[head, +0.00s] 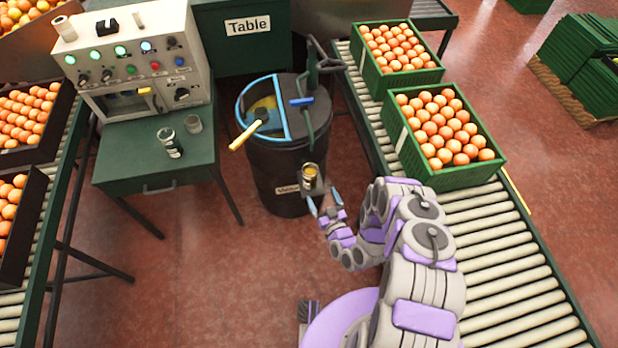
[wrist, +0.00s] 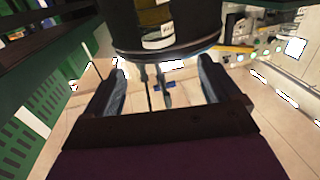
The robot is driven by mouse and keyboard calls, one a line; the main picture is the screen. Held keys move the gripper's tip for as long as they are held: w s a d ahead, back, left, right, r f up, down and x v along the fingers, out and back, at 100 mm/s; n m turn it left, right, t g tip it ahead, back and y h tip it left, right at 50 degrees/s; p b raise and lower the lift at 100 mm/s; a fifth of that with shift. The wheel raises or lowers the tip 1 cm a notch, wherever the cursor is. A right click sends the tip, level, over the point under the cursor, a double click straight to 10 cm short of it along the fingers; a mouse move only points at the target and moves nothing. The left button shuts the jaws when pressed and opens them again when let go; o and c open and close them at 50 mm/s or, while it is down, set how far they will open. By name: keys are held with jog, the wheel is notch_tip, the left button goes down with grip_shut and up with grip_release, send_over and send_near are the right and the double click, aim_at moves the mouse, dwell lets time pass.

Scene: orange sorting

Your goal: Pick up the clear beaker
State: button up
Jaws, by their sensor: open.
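A small clear beaker (head: 309,172) with yellowish contents stands on a small ledge at the front of the black drum (head: 283,150). In the wrist view a clear vessel with a pale label (wrist: 158,35), apparently the same beaker, shows at the top above a dark rounded support; its upper part is cut off. My gripper (head: 323,199) is open and empty, just in front of and slightly below the beaker. In the wrist view its two fingers (wrist: 162,85) are spread apart below the support, with nothing between them.
Two jars (head: 170,143) stand on the green table (head: 150,172) at left, below a control box (head: 140,55). Green crates of oranges (head: 442,183) sit on the roller conveyor (head: 500,260) at right. A yellow-handled tool (head: 245,135) sticks out of the drum.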

send_near(308, 164)
jog(key=x, duration=0.3)
jog(key=shift+w+a+r, duration=0.1)
jog(key=shift+a, duration=0.05)
jog(key=shift+w+b, duration=0.35)
jog(key=shift+w, duration=0.2)
jog(key=b+x, duration=0.1)
jog(key=x, duration=0.1)
jog(key=b+x, duration=0.1)
jog(key=x, duration=0.2)
jog(key=shift+a+r, duration=0.1)
jog(key=shift+a, duration=0.15)
jog(key=shift+s, duration=0.1)
jog(key=shift+d, duration=0.1)
jog(key=shift+c, duration=0.3)
